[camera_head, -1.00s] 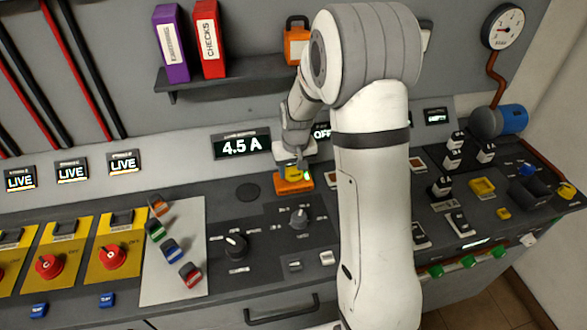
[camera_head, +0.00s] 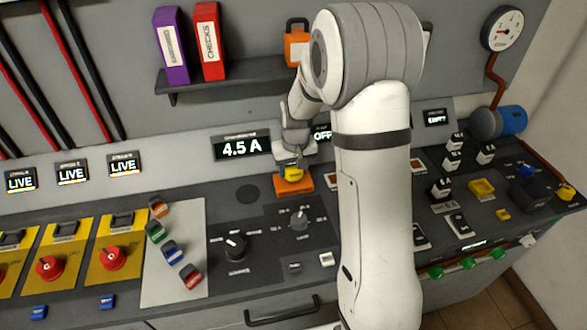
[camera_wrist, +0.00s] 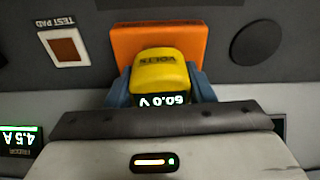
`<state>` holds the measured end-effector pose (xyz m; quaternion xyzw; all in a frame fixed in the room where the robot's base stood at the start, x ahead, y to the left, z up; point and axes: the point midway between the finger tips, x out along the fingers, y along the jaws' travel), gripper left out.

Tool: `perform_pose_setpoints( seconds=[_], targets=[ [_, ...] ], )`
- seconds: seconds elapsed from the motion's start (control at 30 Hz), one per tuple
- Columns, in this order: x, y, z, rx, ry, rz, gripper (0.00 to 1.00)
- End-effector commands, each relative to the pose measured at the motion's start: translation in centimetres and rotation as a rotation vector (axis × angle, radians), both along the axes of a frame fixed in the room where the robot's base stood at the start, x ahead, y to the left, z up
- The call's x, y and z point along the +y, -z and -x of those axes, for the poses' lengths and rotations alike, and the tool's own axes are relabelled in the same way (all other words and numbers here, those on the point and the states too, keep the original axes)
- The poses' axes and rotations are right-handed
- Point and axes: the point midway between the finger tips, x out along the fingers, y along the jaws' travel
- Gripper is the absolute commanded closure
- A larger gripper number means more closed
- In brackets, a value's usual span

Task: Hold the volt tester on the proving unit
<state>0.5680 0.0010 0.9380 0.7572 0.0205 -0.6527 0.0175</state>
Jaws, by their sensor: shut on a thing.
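The yellow volt tester (camera_wrist: 160,72) is between the blue-grey fingers of my gripper (camera_wrist: 160,88) in the wrist view. Its display reads 60.0 V, upside down in that view. The orange proving unit (camera_wrist: 125,42) lies directly behind the tester. In the head view, the tester (camera_head: 293,173) is over the orange proving unit (camera_head: 307,185) on the bench, below my gripper (camera_head: 292,162). I cannot tell whether tester and unit touch. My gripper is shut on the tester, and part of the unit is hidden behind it.
A test pad (camera_wrist: 65,47) and a dark round disc (camera_wrist: 258,45) flank the unit. The 4.5 A display (camera_head: 241,147) stands behind the bench. Rotary knobs (camera_head: 236,246) are in front, and coloured tags lie on a pale panel (camera_head: 185,280) at left.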

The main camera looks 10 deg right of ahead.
Motion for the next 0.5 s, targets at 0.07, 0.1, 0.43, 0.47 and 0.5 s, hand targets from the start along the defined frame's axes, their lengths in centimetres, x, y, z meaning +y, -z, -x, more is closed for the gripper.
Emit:
perform_pose_setpoints(
  seconds=[0.07,0.1,0.43,0.47,0.5],
  targets=[
    [0.0,-1.1,-0.1,-0.003,0.000,0.000,0.70],
    [0.0,-1.4,-0.1,-0.003,0.000,0.000,0.70],
    [0.0,-4.1,-0.1,-0.004,0.000,0.000,0.70],
    [0.0,-4.4,-0.1,-0.004,0.000,0.000,0.70],
    [0.0,-4.7,-0.1,-0.004,0.000,0.000,0.70]
  ],
)
